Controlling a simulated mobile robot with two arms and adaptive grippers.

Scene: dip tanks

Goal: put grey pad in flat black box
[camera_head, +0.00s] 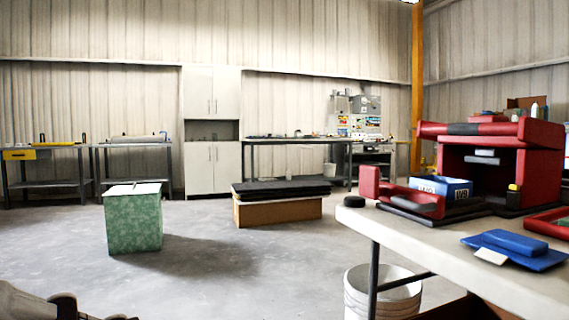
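I cannot clearly make out a grey pad. A small grey piece (487,152) shows on the front of a red and black machine (543,165) on the table at the right. A flat black tray-like part (462,211) lies at that machine's base, beside a blue and white box (441,187); I cannot tell if it is the flat black box. Part of my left arm shows at the lower left edge. The state of its gripper cannot be made out. My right gripper is not in view.
The light table (430,239) fills the lower right and carries blue flat pieces (515,247). A white bucket (372,296) stands beside its leg. A green box (134,222) and a low brown block with a black top (278,210) stand on the open floor.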

